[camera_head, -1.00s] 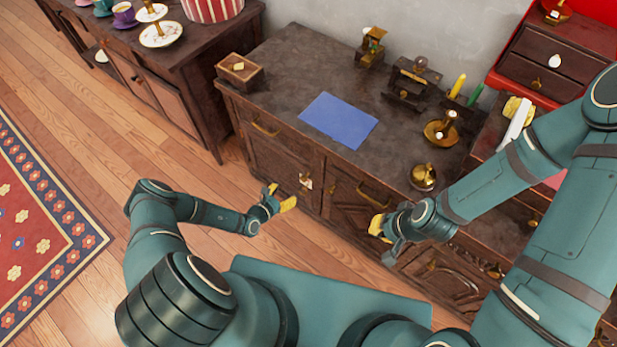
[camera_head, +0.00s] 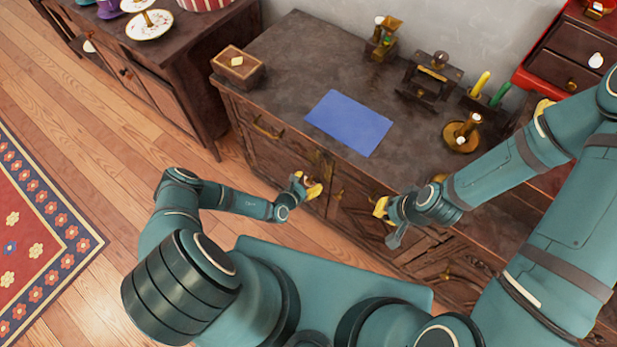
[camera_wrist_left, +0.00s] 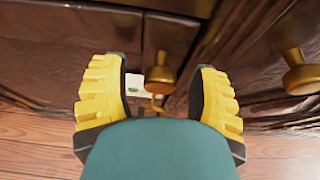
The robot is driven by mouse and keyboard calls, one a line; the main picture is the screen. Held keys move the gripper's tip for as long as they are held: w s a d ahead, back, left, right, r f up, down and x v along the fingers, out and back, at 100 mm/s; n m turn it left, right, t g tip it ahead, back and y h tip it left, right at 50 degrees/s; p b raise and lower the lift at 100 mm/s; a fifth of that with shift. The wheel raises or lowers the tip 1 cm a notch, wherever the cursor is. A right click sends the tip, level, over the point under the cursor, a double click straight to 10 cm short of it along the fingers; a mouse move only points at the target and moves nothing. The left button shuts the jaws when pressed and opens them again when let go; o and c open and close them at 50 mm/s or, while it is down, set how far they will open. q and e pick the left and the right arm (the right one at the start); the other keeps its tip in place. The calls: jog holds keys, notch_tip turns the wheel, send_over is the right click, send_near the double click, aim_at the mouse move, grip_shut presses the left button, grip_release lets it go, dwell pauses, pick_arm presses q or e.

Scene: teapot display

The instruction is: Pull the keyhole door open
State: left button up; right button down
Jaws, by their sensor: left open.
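The keyhole door (camera_head: 272,160) is a dark carved wooden door on the front of the middle cabinet, and it looks closed. My left gripper (camera_head: 312,187) is at its right edge, open. In the left wrist view, a brass knob (camera_wrist_left: 160,75) stands between the two yellow-padded fingers, with visible gaps on both sides. A white tag with a green mark (camera_wrist_left: 138,86) and a small brass piece, perhaps a key, show just behind and below the knob. My right gripper (camera_head: 385,213) hangs before the cabinet to the right; its jaw state is unclear.
A second brass knob (camera_wrist_left: 299,75) is close right of the left gripper. The cabinet top holds a blue sheet (camera_head: 348,122), a wooden box (camera_head: 237,68), and brass items such as a candle holder (camera_head: 462,133). Floor (camera_head: 130,170) is free at left.

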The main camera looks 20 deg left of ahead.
dwell(0.3)
pick_arm(q)
grip_shut()
